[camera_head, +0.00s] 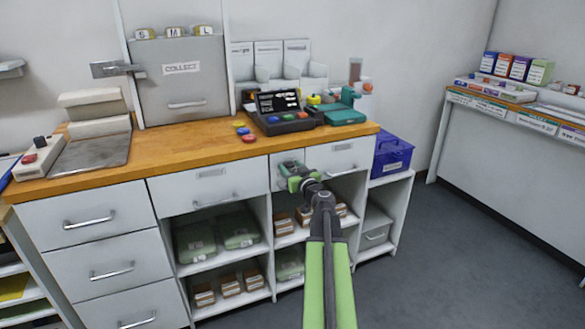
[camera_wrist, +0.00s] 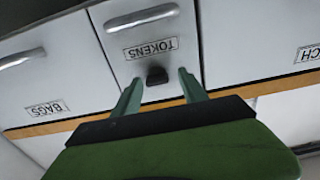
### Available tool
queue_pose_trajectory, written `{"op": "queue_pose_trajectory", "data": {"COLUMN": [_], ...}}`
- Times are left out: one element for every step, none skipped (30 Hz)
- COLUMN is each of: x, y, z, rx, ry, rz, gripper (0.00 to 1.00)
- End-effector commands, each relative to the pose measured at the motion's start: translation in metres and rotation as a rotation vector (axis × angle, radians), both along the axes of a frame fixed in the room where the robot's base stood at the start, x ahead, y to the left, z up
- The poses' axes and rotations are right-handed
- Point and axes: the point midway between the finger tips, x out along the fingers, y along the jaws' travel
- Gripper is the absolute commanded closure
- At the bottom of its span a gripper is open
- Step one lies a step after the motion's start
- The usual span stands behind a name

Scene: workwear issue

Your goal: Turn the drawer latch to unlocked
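In the wrist view, which is upside down, the narrow white drawer (camera_wrist: 172,62) marked TOKENS has a handle and a small black latch (camera_wrist: 156,75). My gripper (camera_wrist: 157,80) is open, with one green finger on each side of the latch. The fingers look apart from the latch, and nothing is held. I cannot tell from its shape whether the latch stands locked or unlocked. In the head view my gripper (camera_head: 294,180) is in front of this drawer (camera_head: 287,158) and hides its latch.
The wooden counter (camera_head: 190,148) is above the drawers and carries a grey COLLECT cabinet (camera_head: 183,85) and a black device (camera_head: 285,122). Open shelves with folded green bundles (camera_head: 240,230) are below. A blue crate (camera_head: 393,152) stands at the right. The floor to the right is clear.

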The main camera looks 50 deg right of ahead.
Motion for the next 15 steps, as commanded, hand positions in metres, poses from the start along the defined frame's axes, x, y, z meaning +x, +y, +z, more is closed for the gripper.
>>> {"op": "queue_pose_trajectory", "data": {"x": [-0.0008, -0.0013, -0.0017, -0.002, -0.0022, -0.0024, -0.0026, -0.0027, -0.0028, -0.0028, -0.0028, -0.0029, -0.0031, -0.0066, -0.0061], "y": [-0.0013, -0.0019, -0.0024, -0.0029, -0.0031, -0.0034, -0.0035, -0.0036, -0.0037, -0.0038, -0.0038, -0.0039, -0.004, -0.01, -0.009], "z": [0.0, 0.0, 0.0, 0.0, 0.0, 0.0, 0.0, 0.0, 0.0, 0.0, 0.0, 0.0, 0.0, 0.0, 0.0], "rx": [0.0, 0.0, 0.0, 0.0, 0.0, 0.0, 0.0, 0.0, 0.0, 0.0, 0.0, 0.0, 0.0, 0.0, 0.001], "ry": [0.0, 0.0, 0.0, 0.0, 0.0, 0.0, 0.0, 0.0, 0.0, 0.0, 0.0, 0.0, 0.0, 0.0, 0.0], "rz": [-0.002, -0.002, -0.003, -0.004, -0.004, -0.004, -0.004, -0.005, -0.005, -0.005, -0.005, -0.005, -0.005, -0.012, -0.011], "gripper": [0.58, 0.62, 0.67, 0.71, 0.75, 0.8, 0.84, 0.88, 0.93, 0.97, 1.0, 1.0, 1.0, 1.0, 1.0]}}
